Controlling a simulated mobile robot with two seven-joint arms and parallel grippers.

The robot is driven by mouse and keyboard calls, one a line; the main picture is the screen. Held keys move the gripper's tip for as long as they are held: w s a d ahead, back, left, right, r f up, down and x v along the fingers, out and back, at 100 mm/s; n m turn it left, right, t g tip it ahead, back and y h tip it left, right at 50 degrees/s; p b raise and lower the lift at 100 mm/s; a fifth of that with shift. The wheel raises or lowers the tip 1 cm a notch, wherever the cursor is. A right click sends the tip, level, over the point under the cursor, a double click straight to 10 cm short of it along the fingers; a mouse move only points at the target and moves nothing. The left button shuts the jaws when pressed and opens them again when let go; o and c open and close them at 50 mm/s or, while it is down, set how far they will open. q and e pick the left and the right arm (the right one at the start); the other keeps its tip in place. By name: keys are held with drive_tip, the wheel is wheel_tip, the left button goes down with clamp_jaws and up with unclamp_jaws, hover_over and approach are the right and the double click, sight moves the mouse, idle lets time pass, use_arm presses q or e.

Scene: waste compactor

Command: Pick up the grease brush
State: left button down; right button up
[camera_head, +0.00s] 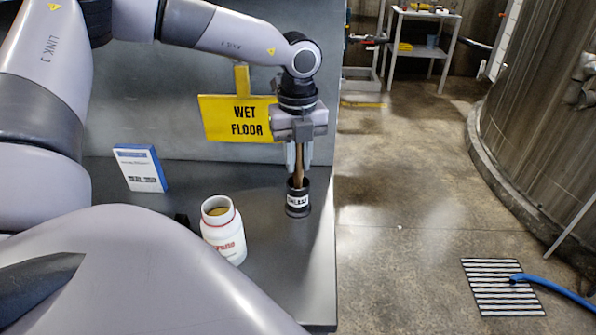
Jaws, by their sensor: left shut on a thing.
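The grease brush (299,162) has a brown handle and stands upright in a small black pot (298,204) with a white label. The pot is on the grey bench near its right edge. My left gripper (299,158) points down from above and is shut on the brush handle. The lower part of the brush is hidden inside the pot. My right gripper is not in view.
A white tub (223,236) with an open top stands left of the pot. A blue and white box (141,168) stands further left. A yellow WET FLOOR sign (228,118) is behind my left gripper. Open concrete floor lies to the right, with a drain grate (500,287) and blue hose (555,288).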

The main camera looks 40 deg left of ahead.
use_arm(q)
drive_tip(key=shift+r, duration=0.15)
wheel_tip(320, 180, up, 10)
drive_tip(key=shift+f+b, duration=0.1)
drive_tip(key=shift+b, duration=0.4)
drive_tip(key=shift+f, duration=0.1)
idle(0.5)
